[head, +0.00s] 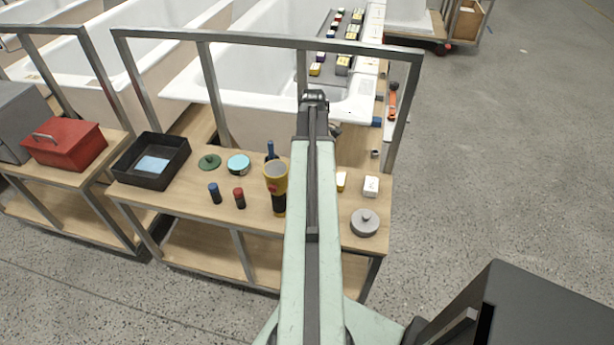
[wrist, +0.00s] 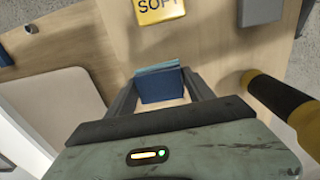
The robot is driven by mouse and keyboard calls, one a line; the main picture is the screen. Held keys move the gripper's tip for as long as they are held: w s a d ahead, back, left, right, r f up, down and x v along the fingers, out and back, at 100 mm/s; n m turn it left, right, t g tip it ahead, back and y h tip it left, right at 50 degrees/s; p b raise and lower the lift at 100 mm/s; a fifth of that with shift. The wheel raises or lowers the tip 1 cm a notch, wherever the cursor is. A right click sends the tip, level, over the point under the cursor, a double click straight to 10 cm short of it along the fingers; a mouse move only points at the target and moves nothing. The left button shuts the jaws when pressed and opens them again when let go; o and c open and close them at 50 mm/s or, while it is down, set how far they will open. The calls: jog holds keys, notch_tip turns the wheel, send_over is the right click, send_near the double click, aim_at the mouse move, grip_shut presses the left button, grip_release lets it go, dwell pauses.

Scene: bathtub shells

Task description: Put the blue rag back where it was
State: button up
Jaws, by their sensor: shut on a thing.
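In the wrist view, my gripper (wrist: 160,92) is shut on the blue rag (wrist: 162,88), a small folded piece, dark blue with a lighter teal top edge. The rag is between the two fingers, above a wooden surface; I cannot tell whether it touches that surface. In the head view, my arm reaches over the wooden bench (head: 330,223), and the gripper and rag are mostly hidden behind it.
The bench holds a black tray (head: 121,168) with a light blue sheet, a yellow-and-black cylinder (head: 275,178), dark bottles, a grey lidded pot (head: 364,222) and a white box (head: 371,186). A yellow box (wrist: 158,10) lies ahead of the rag. A metal frame and bathtubs stand behind.

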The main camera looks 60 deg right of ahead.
jog(key=shift+w+a+f, duration=0.1)
jog(key=shift+a, duration=0.6)
jog(key=f+b, duration=0.2)
jog(key=a+f+b, duration=0.1)
jog(key=f+b, duration=0.1)
jog(key=shift+w, duration=0.1)
jog(key=shift+r, duration=0.2)
jog(key=shift+f, duration=0.2)
jog(key=o, duration=1.2)
jog(key=shift+r, duration=0.1)
notch_tip(320, 180, up, 12)
jog(key=p, duration=1.2)
jog(key=shift+r+p, duration=0.25)
jog(key=shift+p, duration=0.05)
jog(key=shift+f, duration=0.1)
